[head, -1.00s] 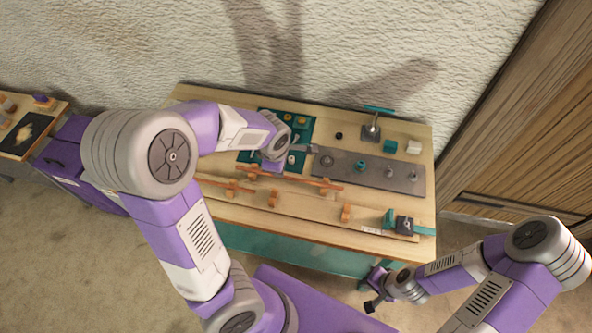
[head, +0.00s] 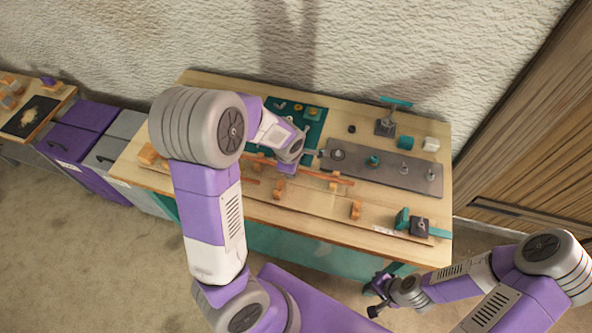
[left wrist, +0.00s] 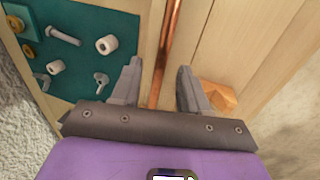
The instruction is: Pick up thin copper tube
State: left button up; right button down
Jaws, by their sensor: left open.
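The thin copper tube (left wrist: 168,45) runs lengthwise between the two fingers of my left gripper (left wrist: 157,75) in the left wrist view. The fingers stand apart on either side of it, and I cannot tell how high they are above it. In the head view the tube (head: 322,174) lies over small orange blocks on the bench; my left wrist hides part of it.
A teal mat (head: 314,130) with small metal parts lies behind the tube. A grey plate (head: 395,177) with pegs is to the right. An orange block (left wrist: 219,97) sits close to my left gripper's right finger. A teal-and-dark clamp (head: 418,227) is at the bench's front right.

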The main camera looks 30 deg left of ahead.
pick_arm(q)
jog(key=shift+w+f, duration=0.1)
jog(key=shift+f, duration=0.15)
grip_shut()
